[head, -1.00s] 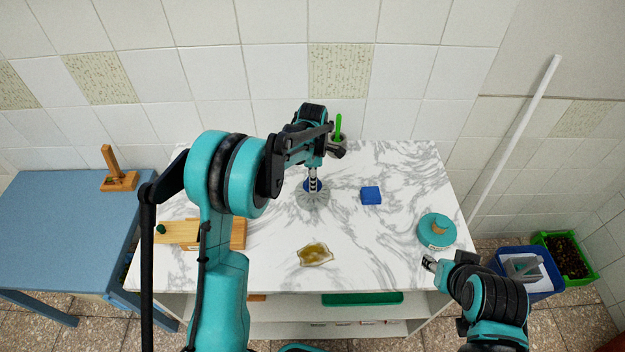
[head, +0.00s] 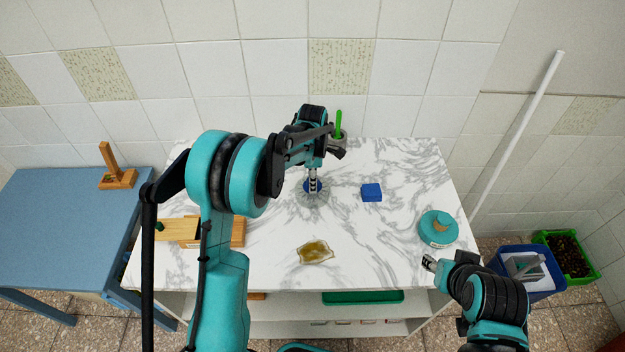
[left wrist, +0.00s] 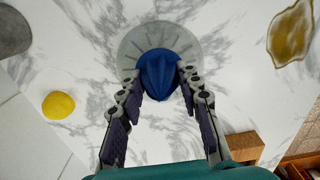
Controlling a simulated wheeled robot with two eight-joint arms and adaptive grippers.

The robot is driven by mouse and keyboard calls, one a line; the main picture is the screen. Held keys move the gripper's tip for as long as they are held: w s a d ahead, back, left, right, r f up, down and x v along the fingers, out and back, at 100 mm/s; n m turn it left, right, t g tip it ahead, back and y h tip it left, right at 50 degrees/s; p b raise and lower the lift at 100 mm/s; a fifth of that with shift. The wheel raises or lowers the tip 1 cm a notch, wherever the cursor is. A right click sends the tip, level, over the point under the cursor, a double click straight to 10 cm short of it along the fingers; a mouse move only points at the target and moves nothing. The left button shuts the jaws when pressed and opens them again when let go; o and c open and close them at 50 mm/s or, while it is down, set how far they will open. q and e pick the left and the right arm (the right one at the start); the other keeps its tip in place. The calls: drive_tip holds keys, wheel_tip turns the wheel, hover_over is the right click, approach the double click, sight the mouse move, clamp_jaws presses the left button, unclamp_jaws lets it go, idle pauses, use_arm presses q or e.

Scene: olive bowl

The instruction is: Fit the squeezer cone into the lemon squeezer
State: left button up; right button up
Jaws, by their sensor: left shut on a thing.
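The blue squeezer cone (head: 314,187) is between the fingers of my left gripper (head: 312,181), which is shut on it. The cone also shows in the left wrist view (left wrist: 160,70), with a fingertip on each side. The lemon squeezer (left wrist: 131,45) is a round, greyish, ribbed dish directly beneath the cone; in the head view (head: 314,202) it stands near the middle of the marble table. The cone overlaps the dish's centre, but I cannot tell whether it is seated. My right gripper (head: 429,263) is near the table's front right edge, away from both; its opening is unclear.
A blue block (head: 371,193) lies right of the squeezer, and an amber dish (head: 315,252) in front. A turquoise round object (head: 437,232) is at right, a wooden board (head: 184,231) at left. A cup with a green stick (head: 338,130) stands behind. A yellow round thing (left wrist: 58,105) shows too.

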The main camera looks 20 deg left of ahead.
use_arm(q)
drive_tip(key=shift+f+b, duration=0.45)
drive_tip(key=shift+f, duration=0.15)
drive_tip(key=o, duration=1.2)
drive_tip(key=shift+r, duration=0.15)
wheel_tip(320, 180, up, 12)
drive_tip(key=shift+f, duration=0.1)
drive_tip(key=shift+s+f, duration=0.15)
